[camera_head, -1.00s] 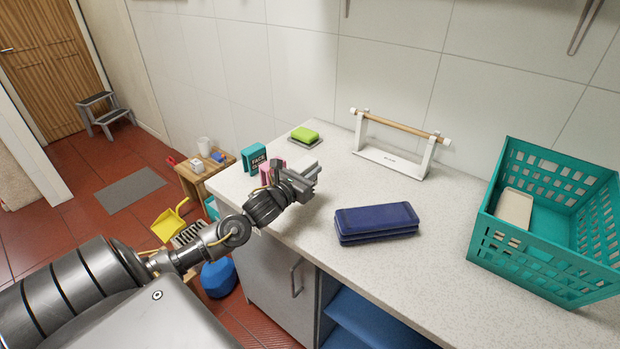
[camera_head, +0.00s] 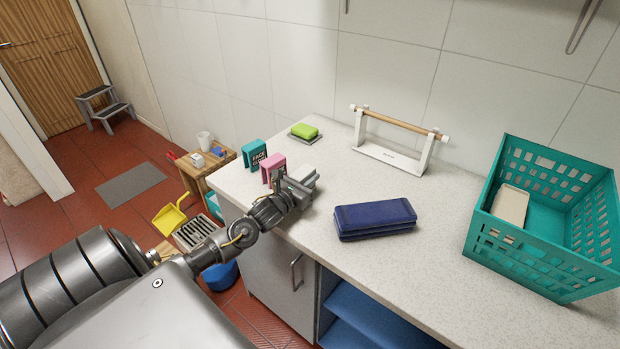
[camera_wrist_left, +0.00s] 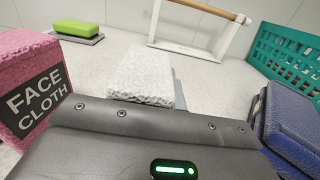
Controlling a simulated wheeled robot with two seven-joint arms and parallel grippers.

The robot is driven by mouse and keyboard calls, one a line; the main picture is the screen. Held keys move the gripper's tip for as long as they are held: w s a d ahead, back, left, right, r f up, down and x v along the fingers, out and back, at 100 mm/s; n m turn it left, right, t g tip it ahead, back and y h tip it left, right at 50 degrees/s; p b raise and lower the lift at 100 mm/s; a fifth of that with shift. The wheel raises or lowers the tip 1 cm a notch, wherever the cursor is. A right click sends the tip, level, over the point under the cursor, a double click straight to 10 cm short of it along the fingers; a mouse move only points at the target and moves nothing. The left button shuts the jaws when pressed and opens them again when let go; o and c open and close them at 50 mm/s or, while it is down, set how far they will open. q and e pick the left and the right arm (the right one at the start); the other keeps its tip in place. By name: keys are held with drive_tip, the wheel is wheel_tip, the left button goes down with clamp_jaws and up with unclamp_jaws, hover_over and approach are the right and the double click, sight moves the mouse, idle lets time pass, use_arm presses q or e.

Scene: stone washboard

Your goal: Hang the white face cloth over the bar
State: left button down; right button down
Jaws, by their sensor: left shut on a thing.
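The white face cloth (camera_wrist_left: 140,78) is a folded, textured block in front of my left gripper in the left wrist view. In the head view a pale edge of the cloth (camera_head: 302,172) shows just behind the gripper. My left gripper (camera_head: 306,186) is low over the counter's front left part and shut on the cloth; its fingers are mostly hidden in the wrist view. I cannot tell whether the cloth is clear of the counter. The bar (camera_head: 398,122) is a wooden rod on a white stand (camera_head: 390,158) near the wall. My right gripper is not in view.
A pink block (camera_head: 273,166) labelled FACE CLOTH and a teal block (camera_head: 254,153) stand left of my gripper. A green soap (camera_head: 304,130) lies behind. A folded navy cloth (camera_head: 376,218) lies right, before a teal basket (camera_head: 540,262). Counter before the stand is clear.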

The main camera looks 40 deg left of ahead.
use_arm(q)
drive_tip(key=shift+f, duration=0.2)
drive_tip(key=c, duration=1.5)
unclamp_jaws()
drive_tip(key=shift+r, duration=0.1)
drive_tip(key=shift+c, duration=0.2)
drive_tip(key=shift+r, duration=0.15)
drive_tip(key=shift+s, duration=0.25)
drive_tip(key=s+b, duration=0.2)
drive_tip(key=s, duration=0.8)
drive_tip(key=shift+s+d, duration=0.15)
drive_tip(key=shift+s, duration=0.6)
